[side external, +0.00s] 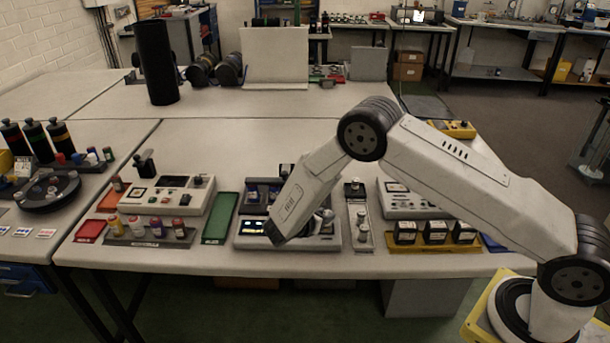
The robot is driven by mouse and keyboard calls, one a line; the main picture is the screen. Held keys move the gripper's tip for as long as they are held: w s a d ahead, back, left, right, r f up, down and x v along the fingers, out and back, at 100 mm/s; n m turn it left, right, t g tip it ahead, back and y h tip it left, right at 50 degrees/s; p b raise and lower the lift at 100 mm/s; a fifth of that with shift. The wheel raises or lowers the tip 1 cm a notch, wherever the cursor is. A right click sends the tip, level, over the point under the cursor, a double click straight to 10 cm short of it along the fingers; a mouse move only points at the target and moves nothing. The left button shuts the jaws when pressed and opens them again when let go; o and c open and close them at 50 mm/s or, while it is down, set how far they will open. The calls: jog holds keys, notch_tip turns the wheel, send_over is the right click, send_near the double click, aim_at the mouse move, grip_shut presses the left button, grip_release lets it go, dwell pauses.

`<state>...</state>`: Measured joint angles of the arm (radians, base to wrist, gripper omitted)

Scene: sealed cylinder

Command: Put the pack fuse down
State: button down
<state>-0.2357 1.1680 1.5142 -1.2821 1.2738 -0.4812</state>
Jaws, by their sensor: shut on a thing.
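My gripper (322,220) is low over the grey-white device (290,242) at the middle front of the table, mostly hidden behind my pale forearm. It is shut on the pack fuse. The fuse itself is too small and too covered to make out, and I cannot tell whether it touches the device. The device has a small lit display (253,227) at its left and dark blocks along its back.
A green tray (220,218) and a holder with several small bottles (148,240) are left of the device. A narrow plate with metal posts (358,220) stands close on its right, then a yellow tray with black blocks (462,246). A tall black cylinder (156,65) stands behind.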

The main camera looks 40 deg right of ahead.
jog(key=shift+f, duration=0.25)
jog(key=shift+f, duration=0.3)
jog(key=shift+c, duration=2)
grip_release()
jog(key=shift+r, duration=0.15)
jog(key=shift+r, duration=0.2)
jog(key=v, duration=1.2)
